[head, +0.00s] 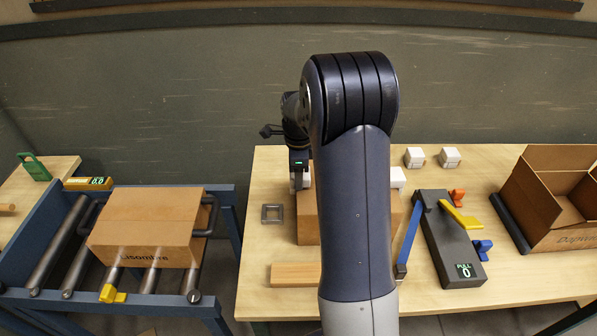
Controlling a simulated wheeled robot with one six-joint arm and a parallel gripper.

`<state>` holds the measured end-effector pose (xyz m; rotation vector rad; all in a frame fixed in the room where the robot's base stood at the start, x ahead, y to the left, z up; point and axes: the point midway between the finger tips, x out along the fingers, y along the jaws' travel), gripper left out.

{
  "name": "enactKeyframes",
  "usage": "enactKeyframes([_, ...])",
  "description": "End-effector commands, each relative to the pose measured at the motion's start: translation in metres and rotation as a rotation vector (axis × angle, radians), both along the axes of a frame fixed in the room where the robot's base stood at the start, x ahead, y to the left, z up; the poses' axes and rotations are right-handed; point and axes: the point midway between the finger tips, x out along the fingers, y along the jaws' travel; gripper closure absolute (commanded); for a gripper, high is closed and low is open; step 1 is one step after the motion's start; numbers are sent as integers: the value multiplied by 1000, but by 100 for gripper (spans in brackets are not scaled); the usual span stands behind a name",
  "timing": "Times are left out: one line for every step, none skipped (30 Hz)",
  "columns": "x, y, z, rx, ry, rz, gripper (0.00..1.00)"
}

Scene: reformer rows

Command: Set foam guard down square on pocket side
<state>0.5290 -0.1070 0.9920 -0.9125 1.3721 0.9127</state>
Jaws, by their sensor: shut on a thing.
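My gripper (299,183) points down at the back left corner of a brown box (308,228) on the wooden table. It is shut on a white block (308,177), which looks like the foam guard; only a sliver shows beside the fingers. My own arm hides most of the box and the guard. I cannot tell whether the guard touches the box or sits square. Another white block (397,177) shows right of my arm, near the box's back right. I cannot make out a pocket side.
Two white blocks (415,157) (450,157) stand at the table's back. A grey square frame (272,213) and a wooden block (296,273) lie left. A dark device (450,240) with a yellow lever and an open carton (555,200) stand right. A box (150,228) sits on rollers.

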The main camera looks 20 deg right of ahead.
Motion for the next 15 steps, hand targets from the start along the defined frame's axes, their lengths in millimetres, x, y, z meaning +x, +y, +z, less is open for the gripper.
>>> enactKeyframes([0, 0, -2, 0, 0, 0, 71])
enactKeyframes([0, 0, -3, 0, 0, 0, 71])
enactKeyframes([0, 0, -4, 0, 0, 0, 71])
enactKeyframes([0, 0, -5, 0, 0, 0, 71])
enactKeyframes([0, 0, -5, 0, 0, 0, 71])
enactKeyframes([0, 0, -6, 0, 0, 0, 71])
enactKeyframes([0, 0, -7, 0, 0, 0, 71])
enactKeyframes([0, 0, -8, 0, 0, 0, 71])
enactKeyframes([0, 0, -9, 0, 0, 0, 71])
enactKeyframes([0, 0, -10, 0, 0, 0, 71])
enactKeyframes([0, 0, -10, 0, 0, 0, 71])
enactKeyframes([0, 0, -9, 0, -1, 0, 47])
enactKeyframes([0, 0, -9, 0, -1, 0, 44])
enactKeyframes([0, 0, -9, 0, -1, 0, 42])
enactKeyframes([0, 0, -9, 0, -1, 0, 38])
